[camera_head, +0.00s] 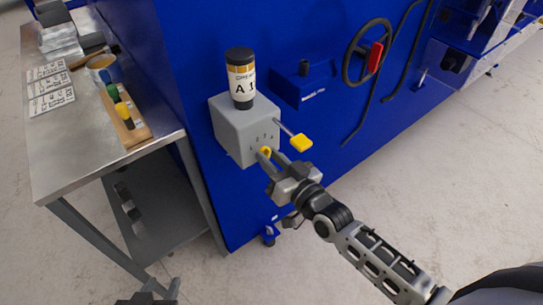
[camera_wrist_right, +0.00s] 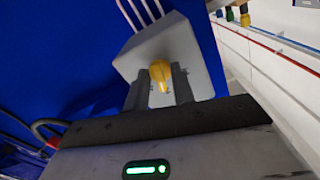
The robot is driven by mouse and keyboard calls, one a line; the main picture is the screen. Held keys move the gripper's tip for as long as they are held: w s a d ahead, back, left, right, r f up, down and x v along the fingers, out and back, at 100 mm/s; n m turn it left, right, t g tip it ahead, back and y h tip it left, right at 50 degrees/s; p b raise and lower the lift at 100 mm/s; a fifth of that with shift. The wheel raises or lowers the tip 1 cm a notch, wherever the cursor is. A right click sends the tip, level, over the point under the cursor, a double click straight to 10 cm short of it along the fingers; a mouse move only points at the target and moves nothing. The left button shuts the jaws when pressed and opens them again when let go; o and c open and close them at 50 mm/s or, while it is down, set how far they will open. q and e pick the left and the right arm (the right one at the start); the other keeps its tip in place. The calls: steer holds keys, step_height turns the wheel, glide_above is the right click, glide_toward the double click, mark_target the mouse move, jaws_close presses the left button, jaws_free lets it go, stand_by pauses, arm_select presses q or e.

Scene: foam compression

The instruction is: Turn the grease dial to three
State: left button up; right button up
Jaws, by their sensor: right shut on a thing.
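The yellow grease dial (camera_head: 265,152) is on the front of a grey box (camera_head: 232,138) fixed to the blue machine. Small numerals are printed above the dial. My right gripper (camera_head: 268,158) is shut on the dial. In the right wrist view the dial (camera_wrist_right: 160,73) sits between the two fingers of my right gripper (camera_wrist_right: 161,82), with its pointer toward the gripper's palm. Which number it points at cannot be told. A grease canister (camera_head: 241,80) labelled A 1 stands on top of the box. My left gripper (camera_head: 147,296) shows only partly at the bottom edge; its jaw opening is unclear.
A lever with a yellow handle (camera_head: 301,142) sticks out from the box just above my right gripper. A metal table (camera_head: 70,135) with cards and coloured-top items stands at left.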

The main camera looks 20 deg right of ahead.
steer(key=shift+m, duration=0.4)
steer(key=o, duration=0.6)
steer(key=shift+o, duration=0.2)
steer(key=v, duration=1.6)
steer(key=shift+b, duration=0.3)
